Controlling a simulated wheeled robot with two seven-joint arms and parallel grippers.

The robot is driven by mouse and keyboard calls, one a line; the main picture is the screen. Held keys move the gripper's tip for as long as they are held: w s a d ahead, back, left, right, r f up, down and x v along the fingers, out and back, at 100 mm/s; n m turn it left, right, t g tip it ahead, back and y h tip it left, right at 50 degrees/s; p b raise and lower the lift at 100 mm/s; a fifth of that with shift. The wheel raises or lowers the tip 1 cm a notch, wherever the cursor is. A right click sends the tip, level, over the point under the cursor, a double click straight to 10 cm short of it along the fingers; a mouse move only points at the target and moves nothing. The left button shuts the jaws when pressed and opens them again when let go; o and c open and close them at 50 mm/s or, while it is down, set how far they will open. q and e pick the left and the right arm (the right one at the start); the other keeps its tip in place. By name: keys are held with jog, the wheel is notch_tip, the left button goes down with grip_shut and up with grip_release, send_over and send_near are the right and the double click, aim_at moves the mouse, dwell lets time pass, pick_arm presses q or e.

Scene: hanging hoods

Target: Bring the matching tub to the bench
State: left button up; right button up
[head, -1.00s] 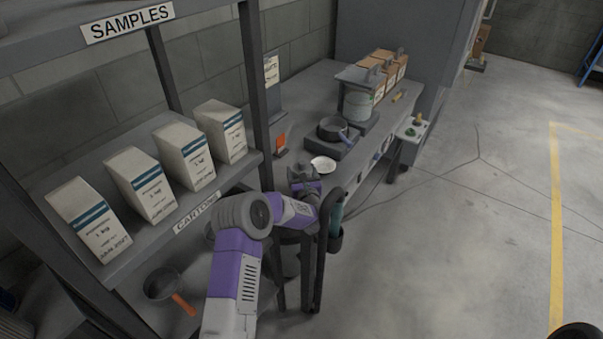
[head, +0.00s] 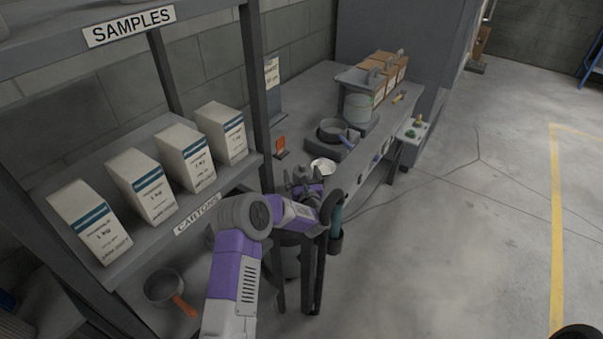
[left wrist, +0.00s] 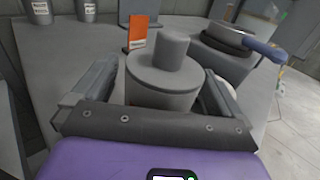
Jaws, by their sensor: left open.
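My left gripper (head: 305,182) reaches over the near end of the bench (head: 312,88). In the left wrist view its two fingers (left wrist: 158,92) stand open, one on each side of a grey round body with a knob (left wrist: 163,80). I see no clear contact between the fingers and this body. I cannot tell whether it is a lidded tub or something else. Two small grey labelled containers, a first (left wrist: 38,12) and a second (left wrist: 86,10), stand farther back; their labels are too blurred to read. My right gripper is not in view.
An orange card (head: 281,145), a white dish (head: 322,166), a dark pan (head: 333,130), a clear pot (head: 358,107) and brown boxes (head: 385,75) are on the bench. Several cartons (head: 140,185) fill the left shelf. The floor (head: 470,230) to the right is open.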

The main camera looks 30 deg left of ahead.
pick_arm(q)
jog(key=v, duration=0.7)
jog(key=shift+w+p, duration=0.1)
jog(key=shift+p, duration=0.25)
